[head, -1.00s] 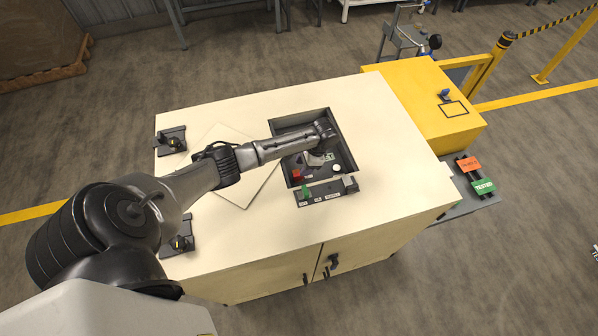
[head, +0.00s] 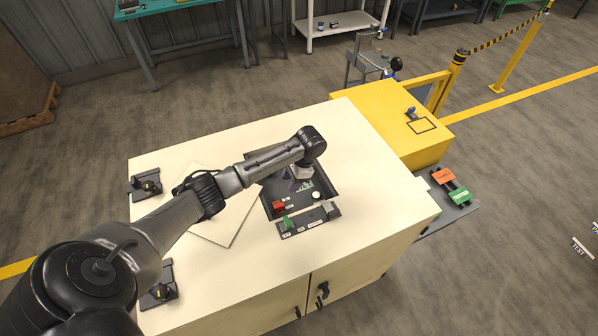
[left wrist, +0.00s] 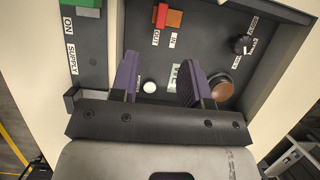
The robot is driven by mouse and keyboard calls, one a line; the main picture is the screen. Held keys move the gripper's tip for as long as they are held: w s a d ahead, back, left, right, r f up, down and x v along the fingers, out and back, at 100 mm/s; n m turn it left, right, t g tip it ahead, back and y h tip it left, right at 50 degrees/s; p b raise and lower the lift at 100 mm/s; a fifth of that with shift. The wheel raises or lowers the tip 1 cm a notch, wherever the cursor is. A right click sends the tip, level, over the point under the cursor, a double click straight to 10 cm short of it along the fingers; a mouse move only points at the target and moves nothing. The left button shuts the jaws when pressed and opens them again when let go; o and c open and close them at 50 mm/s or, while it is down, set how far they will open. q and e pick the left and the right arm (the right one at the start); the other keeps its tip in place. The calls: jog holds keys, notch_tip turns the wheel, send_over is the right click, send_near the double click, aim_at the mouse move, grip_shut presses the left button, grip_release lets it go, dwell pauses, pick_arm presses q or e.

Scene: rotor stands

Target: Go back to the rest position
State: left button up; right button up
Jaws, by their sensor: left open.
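My left gripper (head: 301,182) hangs over the recessed dark panel (head: 325,189) in the cream cabinet top, partly hidden by my wrist. In the left wrist view its two purple-padded fingers (left wrist: 164,78) are apart, with nothing seen between them but the panel behind. A white button (left wrist: 150,87) shows between the fingers, and a brown round knob (left wrist: 220,89) lies right of the right finger. The panel also has a red block (left wrist: 160,16) by OUT and IN labels and a black knob (left wrist: 242,45). My right gripper is not in view.
A green switch (head: 287,222) sits on the strip at the panel's front edge. Black latch-like fixtures (head: 146,184) stand at the cabinet's left side. A yellow box (head: 395,125) and a side shelf with orange and green tags (head: 459,196) adjoin the right.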

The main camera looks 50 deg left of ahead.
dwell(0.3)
pick_arm(q)
jog(key=w+d+r+t+y, duration=0.2)
jog(key=w+d+r+t, duration=0.2)
jog(key=w+r+t, duration=0.4)
jog(key=s+d+r+m+t, duration=0.1)
jog(key=s+d+r+t, duration=0.1)
jog(key=d+r+t, duration=0.6)
jog(key=s+d+f+g+h, duration=0.2)
jog(key=s+d+f, duration=0.1)
jog(key=s+d, duration=0.75)
jog(key=s+d+f+n+g+h, duration=0.1)
jog(key=s+f+g, duration=0.2)
jog(key=s+f, duration=0.55)
jog(key=s+d+f+n+g, duration=0.1)
jog(key=s+f+g, duration=0.3)
jog(key=s, duration=0.8)
notch_tip(320, 180, up, 13)
jog(key=t+p, duration=0.1)
jog(key=p, duration=1.2)
jog(key=shift+s+a+p, duration=0.15)
jog(key=shift+a+p, duration=0.1)
jog(key=shift+p, duration=0.15)
